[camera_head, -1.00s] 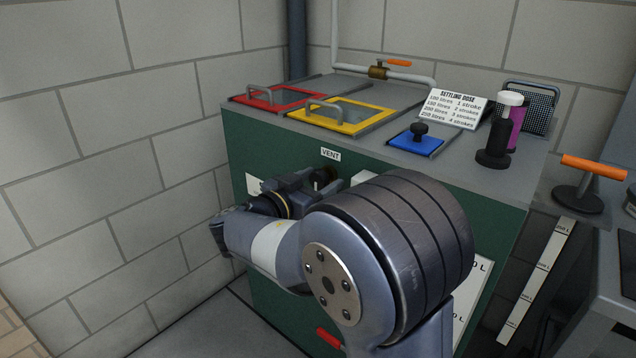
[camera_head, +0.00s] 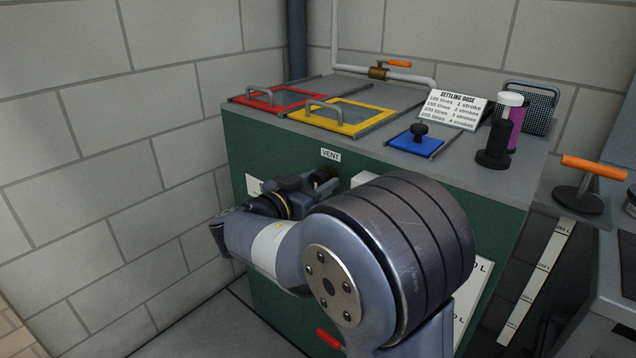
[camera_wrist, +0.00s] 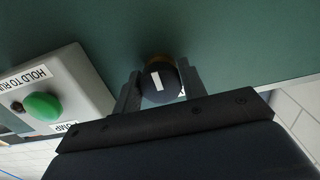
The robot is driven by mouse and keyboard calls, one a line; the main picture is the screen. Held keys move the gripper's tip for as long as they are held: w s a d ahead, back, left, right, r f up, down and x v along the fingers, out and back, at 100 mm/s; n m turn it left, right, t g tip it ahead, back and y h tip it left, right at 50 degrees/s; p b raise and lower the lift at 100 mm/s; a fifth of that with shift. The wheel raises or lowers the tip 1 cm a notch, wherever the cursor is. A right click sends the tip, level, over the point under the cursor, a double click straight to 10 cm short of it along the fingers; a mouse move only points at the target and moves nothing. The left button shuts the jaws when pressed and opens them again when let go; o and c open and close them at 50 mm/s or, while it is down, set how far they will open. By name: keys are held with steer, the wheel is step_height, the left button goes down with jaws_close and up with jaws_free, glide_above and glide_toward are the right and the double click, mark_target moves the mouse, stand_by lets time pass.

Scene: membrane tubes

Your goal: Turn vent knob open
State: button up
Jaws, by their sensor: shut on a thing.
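The vent knob (camera_wrist: 160,82) is a round dark knob with a white mark, on the green front panel of the tank, with a brass-coloured ring behind it. In the wrist view my gripper (camera_wrist: 158,88) has one finger on each side of the knob and is shut on it. In the head view my gripper (camera_head: 318,178) is at the panel just below the VENT label (camera_head: 331,155), and my arm hides part of the panel. The knob is hard to make out there.
A pump box with a green button (camera_wrist: 42,106) is beside the knob. On the tank top are a red-framed hatch (camera_head: 268,105), a yellow-framed hatch (camera_head: 351,129), a blue plate (camera_head: 415,150) and a settling dose sign (camera_head: 453,109). A block wall stands close on the left.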

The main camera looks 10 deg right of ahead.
steer(key=shift+f, duration=0.1)
steer(key=n+b, duration=0.1)
steer(key=n, duration=0.7)
steer(key=shift+s, duration=0.1)
steer(key=n, duration=0.2)
steer(key=n+p, duration=0.1)
steer(key=n, duration=0.1)
steer(key=n+p, duration=0.1)
steer(key=shift+r+n, duration=0.25)
steer(key=shift+n, duration=0.15)
steer(key=shift+n+p, duration=1.1)
steer(key=shift+n, duration=0.8)
steer(key=shift+f, duration=0.1)
steer(key=o, duration=0.9)
steer(key=shift+o, duration=0.2)
